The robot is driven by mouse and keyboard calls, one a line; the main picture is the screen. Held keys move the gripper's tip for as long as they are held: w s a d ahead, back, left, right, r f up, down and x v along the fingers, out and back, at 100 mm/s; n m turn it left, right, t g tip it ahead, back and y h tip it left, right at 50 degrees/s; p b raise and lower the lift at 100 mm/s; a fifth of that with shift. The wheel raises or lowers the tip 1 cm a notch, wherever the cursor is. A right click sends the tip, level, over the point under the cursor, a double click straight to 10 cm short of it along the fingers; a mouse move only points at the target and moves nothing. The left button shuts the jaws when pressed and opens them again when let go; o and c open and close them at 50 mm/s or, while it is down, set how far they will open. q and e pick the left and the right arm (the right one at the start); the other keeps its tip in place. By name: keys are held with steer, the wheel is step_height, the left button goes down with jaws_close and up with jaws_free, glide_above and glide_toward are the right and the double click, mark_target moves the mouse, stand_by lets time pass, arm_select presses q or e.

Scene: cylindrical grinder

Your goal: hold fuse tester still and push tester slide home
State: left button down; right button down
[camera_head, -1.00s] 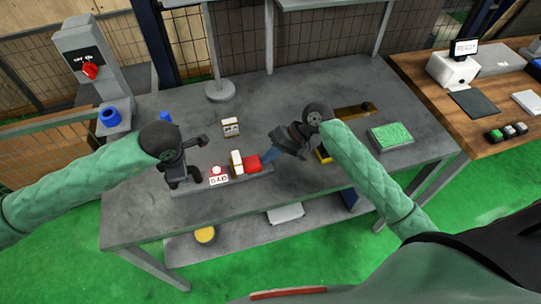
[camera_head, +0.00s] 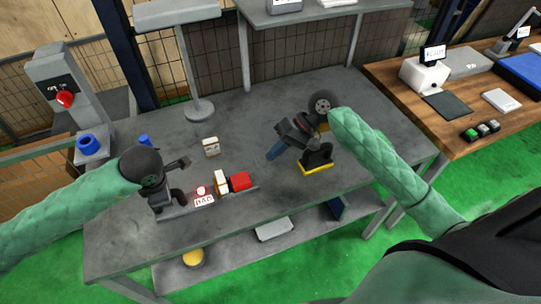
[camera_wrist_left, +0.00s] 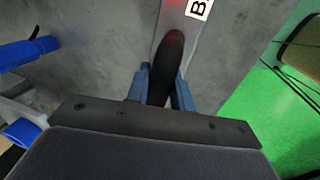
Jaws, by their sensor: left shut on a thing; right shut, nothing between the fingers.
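The fuse tester (camera_head: 180,213) is a long grey base along the table's front edge. It carries a red lamp (camera_head: 201,190), a sign reading BAD (camera_head: 204,201), an upright white block (camera_head: 221,183) and the red tester slide (camera_head: 240,181). The slide sits close against the white block's right side; any small gap cannot be told. In the left wrist view my left gripper (camera_wrist_left: 162,88) is shut on the tester's black handle (camera_wrist_left: 168,65). My right gripper (camera_head: 276,151) is shut and empty, above the table, behind and to the right of the slide, apart from it.
A small white-and-dark block (camera_head: 211,147) lies behind the tester. A black device on a yellow base (camera_head: 316,167) stands right of my right gripper. A grey post stand (camera_head: 199,109) is at the back.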

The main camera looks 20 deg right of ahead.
stand_by(0.4)
arm_select(q)
steer(key=c, duration=1.1)
jaws_free()
steer(key=shift+c, duration=0.2)
step_height(320, 180, up, 12)
steer(key=s, duration=0.2)
steer(key=shift+s, duration=0.15)
steer(key=shift+f, duration=0.15)
